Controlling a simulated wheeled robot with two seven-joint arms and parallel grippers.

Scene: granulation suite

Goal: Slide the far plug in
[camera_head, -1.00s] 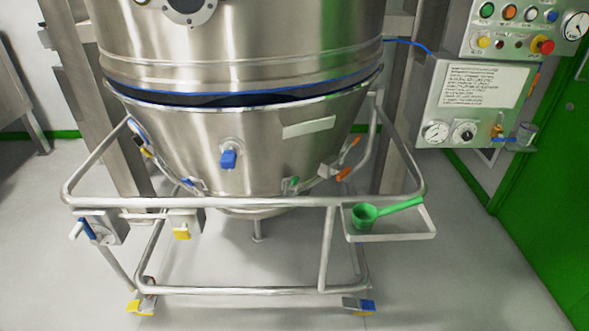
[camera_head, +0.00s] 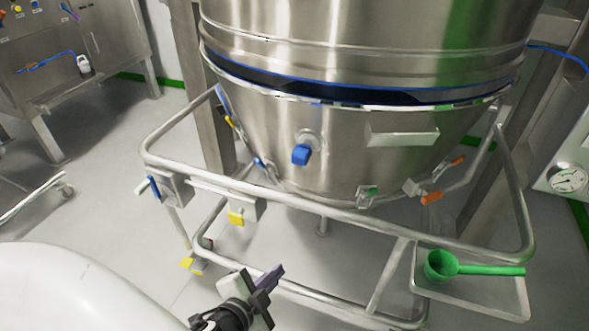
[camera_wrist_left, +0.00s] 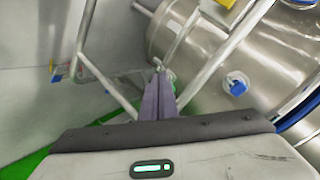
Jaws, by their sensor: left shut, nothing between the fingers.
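The steel bowl (camera_head: 330,130) stands in a tubular trolley frame. A blue-handled fitting (camera_head: 301,154) sticks out of its front and also shows in the left wrist view (camera_wrist_left: 236,86). Smaller fittings sit lower on the bowl: a blue one (camera_head: 260,163) at left, a green one (camera_head: 368,192), and orange ones (camera_head: 432,198) at right. I cannot tell which of these is the far plug. My left gripper (camera_head: 272,278) is shut and empty, in front of the trolley frame. Its closed purple fingers (camera_wrist_left: 158,98) show in the left wrist view. My right gripper is out of view.
The trolley's upper rail (camera_head: 330,218) runs in front of the bowl. A tray (camera_head: 480,298) at right holds a green scoop (camera_head: 442,265). Open floor lies at left.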

